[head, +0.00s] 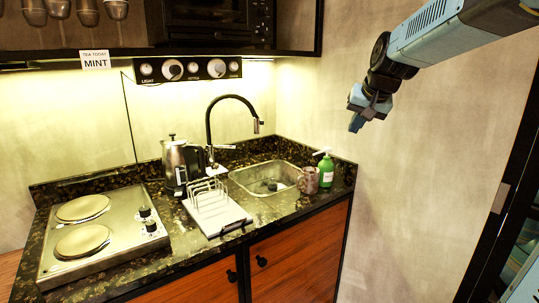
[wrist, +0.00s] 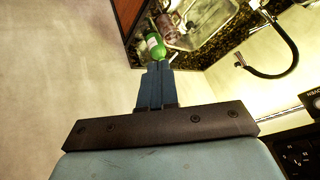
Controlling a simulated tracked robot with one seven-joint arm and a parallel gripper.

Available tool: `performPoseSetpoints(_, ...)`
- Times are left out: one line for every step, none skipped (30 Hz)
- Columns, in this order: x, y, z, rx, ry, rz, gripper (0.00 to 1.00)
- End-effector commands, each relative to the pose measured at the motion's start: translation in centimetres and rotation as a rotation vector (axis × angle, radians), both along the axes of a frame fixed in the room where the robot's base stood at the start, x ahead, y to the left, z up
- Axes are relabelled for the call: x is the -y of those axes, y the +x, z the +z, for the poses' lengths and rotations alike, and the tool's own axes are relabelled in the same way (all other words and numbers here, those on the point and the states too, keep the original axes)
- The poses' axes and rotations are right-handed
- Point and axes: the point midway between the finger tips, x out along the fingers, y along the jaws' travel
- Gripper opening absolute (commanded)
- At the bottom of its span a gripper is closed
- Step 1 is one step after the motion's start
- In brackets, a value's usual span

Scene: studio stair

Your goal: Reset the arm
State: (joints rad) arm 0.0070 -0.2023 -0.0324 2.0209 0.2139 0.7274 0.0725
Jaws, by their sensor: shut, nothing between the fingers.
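My gripper (head: 357,124) hangs from the blue arm at the upper right in the head view, in front of the bare wall and above the right end of the counter. It points down and is apart from everything. In the wrist view my gripper (wrist: 157,66) shows its two blue fingers together, with nothing between them. The green soap bottle (wrist: 155,46) appears just beyond the fingertips there. In the head view the green soap bottle (head: 326,170) stands at the sink's right corner, well below the gripper.
The dark stone counter (head: 100,287) holds a two-plate hob (head: 108,245), a kettle (head: 176,163), a rack on a white board (head: 226,219), a tall tap (head: 209,125) and a sink (head: 246,178). A shelf with a microwave (head: 217,20) hangs above. Free air surrounds my gripper.

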Motion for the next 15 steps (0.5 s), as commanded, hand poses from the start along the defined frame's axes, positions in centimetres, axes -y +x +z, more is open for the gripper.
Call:
performPoseSetpoints(-0.1,-2.0,0.0,-0.003,-0.013,0.011,0.00)
performPoseSetpoints(-0.1,-3.1,-0.1,-0.006,-0.021,0.018,0.00)
performPoseSetpoints(-0.1,-4.5,-0.3,-0.010,-0.034,0.028,0.00)
performPoseSetpoints(-0.1,-5.6,-0.5,-0.015,-0.042,0.034,0.00)
performPoseSetpoints(-0.1,-6.7,-0.7,-0.020,-0.051,0.042,0.00)
performPoseSetpoints(-0.1,-8.1,-1.0,-0.024,-0.064,0.051,0.00)
performPoseSetpoints(-0.1,-9.2,-1.2,-0.028,-0.073,0.058,0.00)
performPoseSetpoints(-0.1,-10.3,-1.5,-0.031,-0.081,0.065,0.00)
performPoseSetpoints(-0.1,-11.7,-1.8,-0.037,-0.094,0.073,0.00)
performPoseSetpoints(0.0,-12.7,-2.2,-0.041,-0.104,0.080,0.00)
performPoseSetpoints(0.0,-13.7,-2.4,-0.044,-0.113,0.085,0.00)
performPoseSetpoints(0.0,-15.1,-2.9,-0.049,-0.126,0.094,0.00)
performPoseSetpoints(0.1,-16.1,-3.3,-0.054,-0.135,0.100,0.00)
performPoseSetpoints(0.1,-17.1,-3.7,-0.057,-0.145,0.107,0.00)
performPoseSetpoints(0.1,-18.5,-4.2,-0.062,-0.158,0.116,0.00)
